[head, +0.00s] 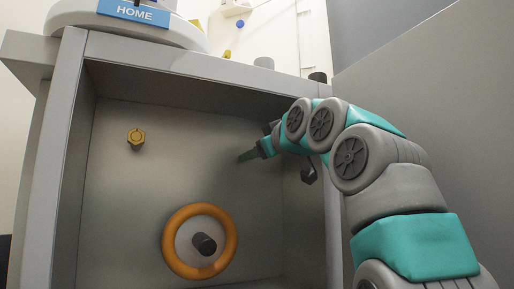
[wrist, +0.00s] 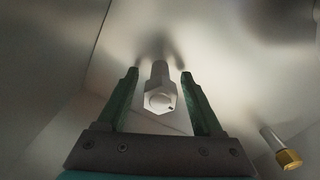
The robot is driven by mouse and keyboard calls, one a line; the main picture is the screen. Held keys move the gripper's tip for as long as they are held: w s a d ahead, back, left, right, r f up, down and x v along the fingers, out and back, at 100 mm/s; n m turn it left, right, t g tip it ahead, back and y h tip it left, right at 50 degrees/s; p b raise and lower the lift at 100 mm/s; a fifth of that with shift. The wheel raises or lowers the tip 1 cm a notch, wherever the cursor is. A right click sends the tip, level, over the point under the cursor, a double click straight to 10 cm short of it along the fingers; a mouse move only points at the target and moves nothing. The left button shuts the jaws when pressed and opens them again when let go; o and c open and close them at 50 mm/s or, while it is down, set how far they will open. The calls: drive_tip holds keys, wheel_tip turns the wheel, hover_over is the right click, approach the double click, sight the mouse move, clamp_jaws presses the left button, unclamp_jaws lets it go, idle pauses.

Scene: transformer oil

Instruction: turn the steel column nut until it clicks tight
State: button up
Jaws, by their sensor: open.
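The steel column nut (wrist: 159,97) is a pale grey hex piece on a short round stem in the wrist view. It sits between the two green fingers of my gripper (wrist: 160,74), with a visible gap on each side. My gripper is open, with one finger to the left and one to the right of the nut and stem. In the head view my gripper (head: 247,155) reaches into the grey cabinet near its back wall, at the right. I cannot make out the steel nut in that view.
A brass hex nut (head: 136,138) sits on the back wall at the upper left; a brass-ended fitting (wrist: 288,158) shows at lower right in the wrist view. An orange handwheel (head: 231,243) with a black knob is below. The cabinet's right wall (head: 331,215) stands close to my arm.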

drive_tip(key=shift+w+a, duration=0.1)
drive_tip(key=shift+w, duration=0.1)
drive_tip(key=shift+c, duration=0.4)
clamp_jaws()
